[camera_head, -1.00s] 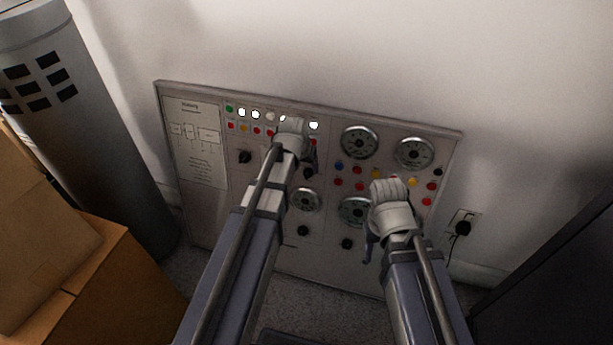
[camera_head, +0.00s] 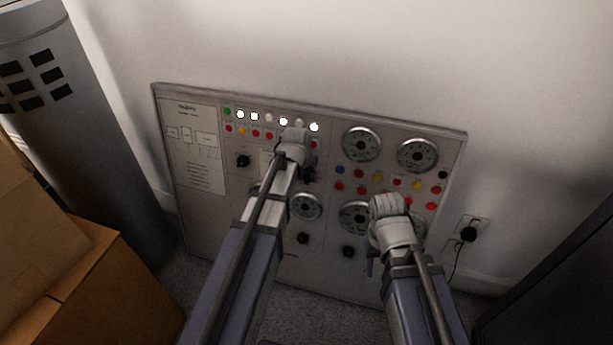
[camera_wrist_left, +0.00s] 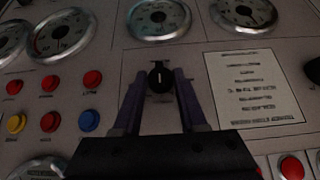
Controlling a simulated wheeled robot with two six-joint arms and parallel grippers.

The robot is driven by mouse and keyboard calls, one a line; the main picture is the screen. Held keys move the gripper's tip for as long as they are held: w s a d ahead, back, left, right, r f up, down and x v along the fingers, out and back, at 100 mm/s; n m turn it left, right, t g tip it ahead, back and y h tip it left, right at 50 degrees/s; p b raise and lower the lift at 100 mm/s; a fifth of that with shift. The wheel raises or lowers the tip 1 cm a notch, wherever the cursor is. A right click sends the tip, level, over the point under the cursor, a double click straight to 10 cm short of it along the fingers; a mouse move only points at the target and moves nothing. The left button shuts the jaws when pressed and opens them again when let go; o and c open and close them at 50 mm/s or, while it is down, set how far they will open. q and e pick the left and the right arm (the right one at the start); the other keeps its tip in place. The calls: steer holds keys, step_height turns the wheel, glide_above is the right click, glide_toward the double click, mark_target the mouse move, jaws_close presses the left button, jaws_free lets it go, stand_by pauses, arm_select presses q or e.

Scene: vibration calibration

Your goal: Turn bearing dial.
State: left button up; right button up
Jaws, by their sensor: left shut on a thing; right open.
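The control panel (camera_head: 190,230) leans against the wall and carries gauges, coloured buttons, lamps and black knobs. In the left wrist view, a black dial knob (camera_wrist_left: 160,77) with a pale vertical mark sits between the two fingers of my left gripper (camera_wrist_left: 158,88), which are shut on it. In the head view, my left gripper (camera_head: 308,174) is at the panel's middle, its wrist covering that knob and part of the lamp rows. My right gripper (camera_head: 370,264) is open in front of the lower right gauges, with its fingers mostly hidden by its own wrist.
Cardboard boxes (camera_head: 110,300) stand at the lower left beside a grey cylinder (camera_head: 95,130). A wall socket with a black plug (camera_head: 467,234) is right of the panel. A dark cabinet (camera_head: 560,280) stands at the lower right. Other black knobs (camera_head: 243,160) are on the panel.

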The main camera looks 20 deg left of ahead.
arm_select(q)
jaws_close()
steer(key=shift+a+f+n+h+b, duration=0.1)
steer(key=shift+a+n+h+b, duration=0.25)
steer(key=shift+h, duration=0.45)
steer(key=shift+a+f+n+h+b, duration=0.15)
steer(key=shift+n+h+b, duration=0.45)
steer(key=shift+h, duration=0.4)
steer(key=shift+a+f+n+h+b, duration=0.15)
steer(key=shift+n+h+b, duration=0.4)
steer(key=shift+h+b, duration=0.65)
steer(key=shift+s+n+t+h+b, duration=0.1)
steer(key=shift+n+t+h+b, duration=0.2)
steer(key=shift+h+b, duration=0.45)
